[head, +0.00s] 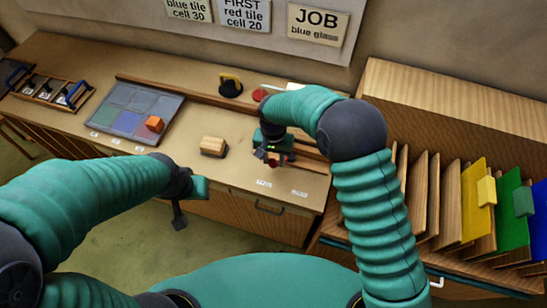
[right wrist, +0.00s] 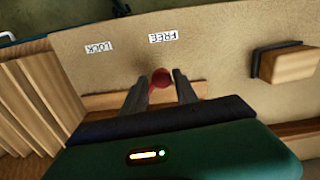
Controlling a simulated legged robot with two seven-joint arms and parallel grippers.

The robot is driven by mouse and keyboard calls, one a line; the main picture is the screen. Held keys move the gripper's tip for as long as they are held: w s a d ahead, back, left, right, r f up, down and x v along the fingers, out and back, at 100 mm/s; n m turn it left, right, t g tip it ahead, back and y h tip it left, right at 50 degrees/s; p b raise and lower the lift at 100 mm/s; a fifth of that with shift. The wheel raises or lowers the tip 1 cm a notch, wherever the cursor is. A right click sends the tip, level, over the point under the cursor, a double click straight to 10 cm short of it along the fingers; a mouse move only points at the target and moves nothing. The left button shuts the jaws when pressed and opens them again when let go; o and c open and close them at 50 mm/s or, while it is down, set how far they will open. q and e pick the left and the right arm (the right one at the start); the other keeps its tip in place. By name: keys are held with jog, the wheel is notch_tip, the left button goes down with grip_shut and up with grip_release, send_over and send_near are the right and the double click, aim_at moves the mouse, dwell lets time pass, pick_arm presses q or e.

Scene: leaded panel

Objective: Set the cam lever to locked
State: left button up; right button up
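The cam lever's red knob (right wrist: 162,78) shows in the right wrist view, in line with the FREE label (right wrist: 163,37). The LOCK label (right wrist: 98,47) is off to its left. My right gripper (right wrist: 160,88) has one finger on each side of the knob, with a visible gap, and looks open. In the head view my right gripper (head: 269,160) is low over the bench, and its arm hides part of the lever area. My left gripper (head: 183,205) hangs in front of the bench, away from the lever; its finger opening is unclear.
A wooden block with a dark band (head: 213,147) sits left of the lever. A tile panel (head: 133,112) with an orange block (head: 154,124) lies farther left. A black and yellow tool (head: 230,84) stands behind. A rack of upright coloured sheets (head: 473,200) is at right.

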jog(key=shift+a, duration=0.2)
grip_shut()
dwell(0.9)
